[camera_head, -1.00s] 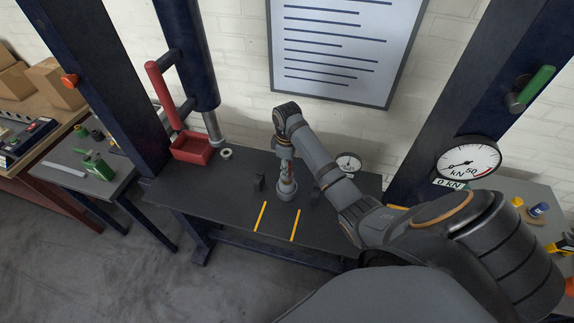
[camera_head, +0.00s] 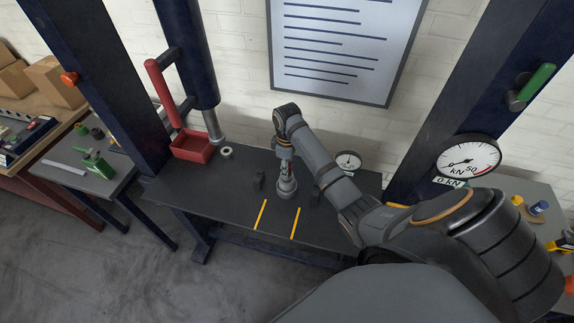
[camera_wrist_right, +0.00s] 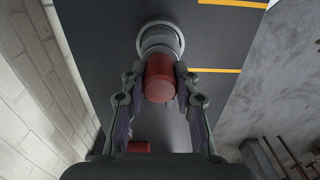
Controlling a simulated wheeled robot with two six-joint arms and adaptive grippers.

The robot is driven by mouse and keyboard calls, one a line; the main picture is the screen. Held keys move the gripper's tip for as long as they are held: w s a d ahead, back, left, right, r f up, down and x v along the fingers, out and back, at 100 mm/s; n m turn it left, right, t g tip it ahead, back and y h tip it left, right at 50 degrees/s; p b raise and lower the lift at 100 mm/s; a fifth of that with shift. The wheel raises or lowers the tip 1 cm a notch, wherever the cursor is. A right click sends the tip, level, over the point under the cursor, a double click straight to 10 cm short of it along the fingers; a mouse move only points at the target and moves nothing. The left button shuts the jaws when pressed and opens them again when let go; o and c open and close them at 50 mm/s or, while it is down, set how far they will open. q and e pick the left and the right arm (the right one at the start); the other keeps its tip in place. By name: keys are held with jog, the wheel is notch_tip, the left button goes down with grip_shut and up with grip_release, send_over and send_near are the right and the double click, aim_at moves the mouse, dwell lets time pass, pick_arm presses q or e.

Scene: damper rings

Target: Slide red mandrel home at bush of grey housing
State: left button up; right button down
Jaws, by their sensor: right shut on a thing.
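The red mandrel (camera_wrist_right: 160,78) is between the fingers of my right gripper (camera_wrist_right: 158,84) in the right wrist view, and the gripper is shut on it. The mandrel's far end meets the grey housing (camera_wrist_right: 160,36), in line with it; how deep it sits in the bush is hidden. In the head view the grey housing (camera_head: 287,188) stands on the dark bench, directly below my right gripper (camera_head: 285,168). The mandrel is mostly hidden there. My left gripper is not in view.
The dark press bench (camera_head: 215,197) has two yellow lines and small dark blocks (camera_head: 259,180) beside the housing. Bench front is clear.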

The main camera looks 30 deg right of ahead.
jog(key=c, duration=0.9)
grip_release()
jog(key=shift+f, duration=0.1)
jog(key=shift+c, duration=0.2)
notch_tip(320, 180, up, 8)
jog(key=shift+f, duration=0.25)
